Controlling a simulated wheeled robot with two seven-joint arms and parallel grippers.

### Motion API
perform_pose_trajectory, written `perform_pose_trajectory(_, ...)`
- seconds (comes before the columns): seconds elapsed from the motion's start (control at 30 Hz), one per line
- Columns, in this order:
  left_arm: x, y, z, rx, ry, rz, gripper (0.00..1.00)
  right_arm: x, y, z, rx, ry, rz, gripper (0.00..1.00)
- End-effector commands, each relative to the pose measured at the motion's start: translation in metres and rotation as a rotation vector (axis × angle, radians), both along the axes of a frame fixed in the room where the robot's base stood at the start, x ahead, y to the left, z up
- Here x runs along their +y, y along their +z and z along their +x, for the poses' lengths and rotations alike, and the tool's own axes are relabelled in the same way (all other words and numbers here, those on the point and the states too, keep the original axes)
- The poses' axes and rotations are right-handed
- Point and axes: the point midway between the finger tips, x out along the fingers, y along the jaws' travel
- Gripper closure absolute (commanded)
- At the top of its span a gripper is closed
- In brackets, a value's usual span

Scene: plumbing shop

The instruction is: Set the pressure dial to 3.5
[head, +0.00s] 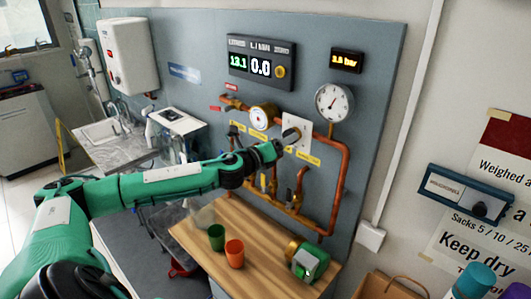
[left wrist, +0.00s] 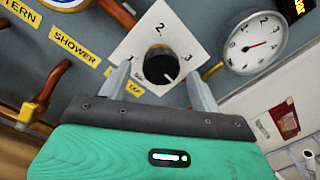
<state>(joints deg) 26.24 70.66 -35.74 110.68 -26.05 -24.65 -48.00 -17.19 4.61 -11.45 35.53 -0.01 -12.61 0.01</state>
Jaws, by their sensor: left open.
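The pressure dial is a black round knob (left wrist: 161,65) on a white plate (left wrist: 133,46) with printed numbers, of which a 2 and a 3 show. Its white mark points to the lower right in the left wrist view. In the head view the plate (head: 304,131) is on the grey panel. My left gripper (left wrist: 158,72) is open, with one finger on each side of the knob; I cannot tell whether they touch it. In the head view my left gripper (head: 279,148) is at the knob. My right gripper is not in view.
A round gauge (head: 333,102) with a red needle and a small orange display (head: 346,61) are above right. Copper pipes (head: 343,175) run around the plate. Below, a wooden bench (head: 205,238) holds a green cup (head: 216,237) and an orange cup (head: 235,254).

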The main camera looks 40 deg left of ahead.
Motion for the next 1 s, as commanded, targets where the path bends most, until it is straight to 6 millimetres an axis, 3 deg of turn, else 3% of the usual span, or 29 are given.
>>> perform_pose_trajectory(0.4,0.006,-0.008,-0.052,0.003,-0.001,0.007,0.36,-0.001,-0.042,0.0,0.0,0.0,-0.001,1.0)
perform_pose_trajectory(1.0,0.011,-0.007,-0.098,0.001,0.0,0.008,0.36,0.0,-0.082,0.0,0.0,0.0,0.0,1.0)
